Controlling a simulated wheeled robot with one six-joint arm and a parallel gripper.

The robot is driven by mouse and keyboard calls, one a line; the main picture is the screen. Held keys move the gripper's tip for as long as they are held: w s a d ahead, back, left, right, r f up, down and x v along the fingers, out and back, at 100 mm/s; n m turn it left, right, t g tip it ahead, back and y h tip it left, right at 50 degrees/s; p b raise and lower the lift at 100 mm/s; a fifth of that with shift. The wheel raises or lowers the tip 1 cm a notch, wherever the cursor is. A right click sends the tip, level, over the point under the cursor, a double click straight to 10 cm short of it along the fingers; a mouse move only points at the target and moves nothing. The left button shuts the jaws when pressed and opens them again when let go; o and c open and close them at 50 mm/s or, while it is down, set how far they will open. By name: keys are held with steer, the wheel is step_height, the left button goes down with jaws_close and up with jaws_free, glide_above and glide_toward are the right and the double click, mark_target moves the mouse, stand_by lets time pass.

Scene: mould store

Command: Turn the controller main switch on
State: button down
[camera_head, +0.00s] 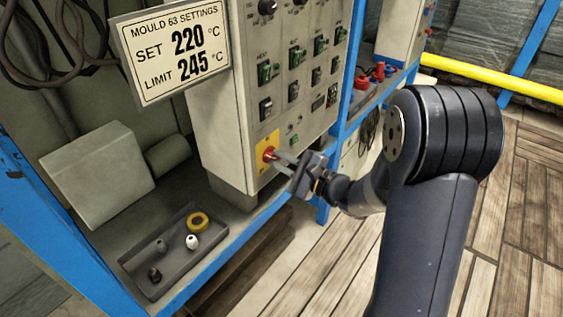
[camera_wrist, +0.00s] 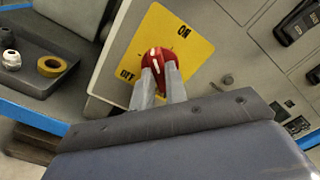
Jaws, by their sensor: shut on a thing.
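The controller main switch is a red rotary knob (camera_head: 268,153) on a yellow plate low on the grey controller cabinet. In the wrist view the red knob (camera_wrist: 157,48) shows close up, with ON marked at upper right and OFF at lower left of the yellow plate (camera_wrist: 200,47). A white mark on the knob points upward, roughly between the two words; its exact angle is hard to tell. My gripper (camera_head: 281,158) reaches in from the right and is shut on the knob, a finger on either side. The fingers (camera_wrist: 159,76) hide the knob's lower part.
The cabinet (camera_head: 218,120) carries several other switches above the knob. A sign (camera_head: 172,50) reads set 220, limit 245. A grey tray (camera_head: 150,265) with small parts and a yellow ring lies at lower left. A blue frame (camera_head: 225,258) edges the shelf. Wooden floor is clear at right.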

steer(key=m, duration=0.4)
steer(key=shift+m+p, duration=0.35)
steer(key=shift+m, duration=0.05)
steer(key=m+p, duration=0.1)
steer(key=m, duration=0.4)
steer(key=shift+p, duration=0.4)
steer(key=shift+m, duration=0.3)
steer(key=c, duration=1.4)
jaws_free()
steer(key=shift+c, duration=0.2)
steer(key=v, duration=1.1)
steer(key=shift+a, duration=0.15)
